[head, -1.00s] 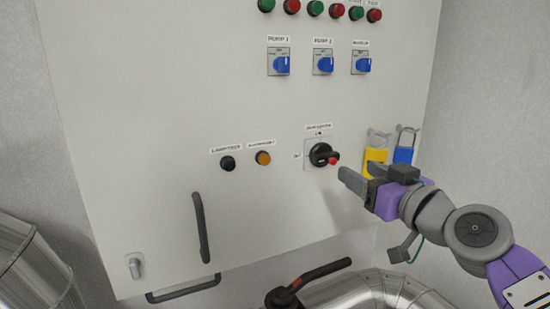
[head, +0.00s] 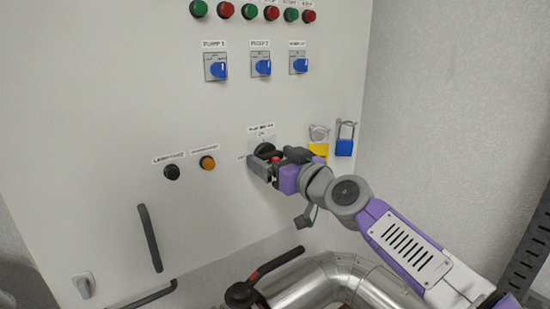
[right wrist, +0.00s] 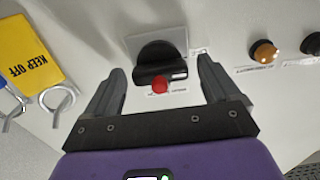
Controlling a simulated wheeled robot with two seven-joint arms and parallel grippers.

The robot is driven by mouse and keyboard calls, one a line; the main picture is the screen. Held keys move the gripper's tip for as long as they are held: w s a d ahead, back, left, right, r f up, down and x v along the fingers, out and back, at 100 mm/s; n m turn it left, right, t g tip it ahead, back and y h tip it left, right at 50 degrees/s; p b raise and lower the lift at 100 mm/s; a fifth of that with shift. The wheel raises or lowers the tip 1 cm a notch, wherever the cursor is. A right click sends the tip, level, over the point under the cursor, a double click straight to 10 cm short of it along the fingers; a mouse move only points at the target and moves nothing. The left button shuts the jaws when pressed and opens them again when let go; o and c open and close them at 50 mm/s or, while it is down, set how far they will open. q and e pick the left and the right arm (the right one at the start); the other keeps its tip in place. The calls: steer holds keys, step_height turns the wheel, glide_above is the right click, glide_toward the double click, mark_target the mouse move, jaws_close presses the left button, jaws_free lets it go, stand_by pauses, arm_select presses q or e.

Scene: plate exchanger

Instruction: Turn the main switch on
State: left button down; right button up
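The main switch (right wrist: 160,62) is a black rotary knob with a red end on a grey plate, on the front of the light cabinet. In the head view its knob (head: 264,149) is partly covered by my right gripper (head: 268,167). In the right wrist view my right gripper (right wrist: 160,88) is open, with one finger on each side of the knob and gaps between them. The knob's red end (right wrist: 159,86) points toward the gripper's palm. I cannot tell whether the fingertips reach past the knob's front. My left gripper is not in view.
A yellow padlock tag (head: 318,150) and a blue padlock (head: 344,147) hang right of the switch. A black button (head: 172,172) and an orange lamp (head: 207,163) are to its left. A black-handled valve (head: 275,265) and a metal pipe (head: 335,285) lie below.

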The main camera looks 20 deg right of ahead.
steer(key=c, duration=1)
steer(key=m, duration=0.4)
steer(key=shift+m, duration=0.4)
steer(key=m, duration=0.3)
steer(key=shift+m, duration=0.4)
steer(key=m, duration=0.4)
steer(key=shift+d+p, duration=0.1)
steer(key=shift+p, duration=0.25)
steer(key=m, duration=0.5)
steer(key=shift+f, duration=0.1)
steer(key=shift+m+p, duration=0.3)
steer(key=o, duration=1.1)
steer(key=shift+c, duration=0.2)
